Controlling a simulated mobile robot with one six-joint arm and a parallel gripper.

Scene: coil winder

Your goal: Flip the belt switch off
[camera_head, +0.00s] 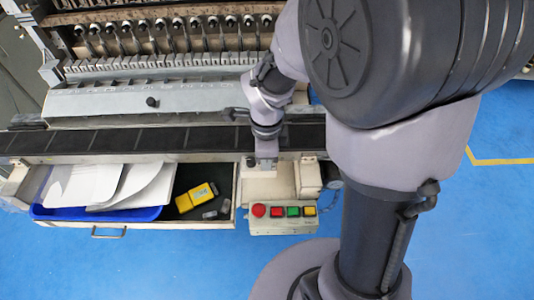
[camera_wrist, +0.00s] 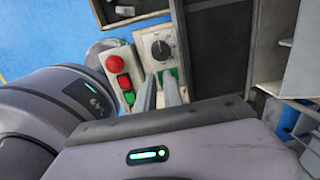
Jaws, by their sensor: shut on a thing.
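In the wrist view, a pale control panel (camera_wrist: 150,36) carries a dark rotary knob (camera_wrist: 160,49). A small green switch (camera_wrist: 160,75) sits below the knob on the same panel. My gripper (camera_wrist: 159,74) has its two grey fingers on either side of the green switch, closed on it with a narrow gap between them. The fingers hide part of it, so which way it is tipped cannot be told. In the head view my gripper (camera_head: 265,163) is at the winder's front edge, above the panel, and my arm covers the switch.
A button box with a red mushroom button (camera_head: 258,210) and red, green (camera_head: 293,211) and yellow buttons is just in front. An open drawer with a blue tray (camera_head: 95,213), papers and a yellow tool (camera_head: 196,197) lies left. A dark belt (camera_head: 120,140) runs behind.

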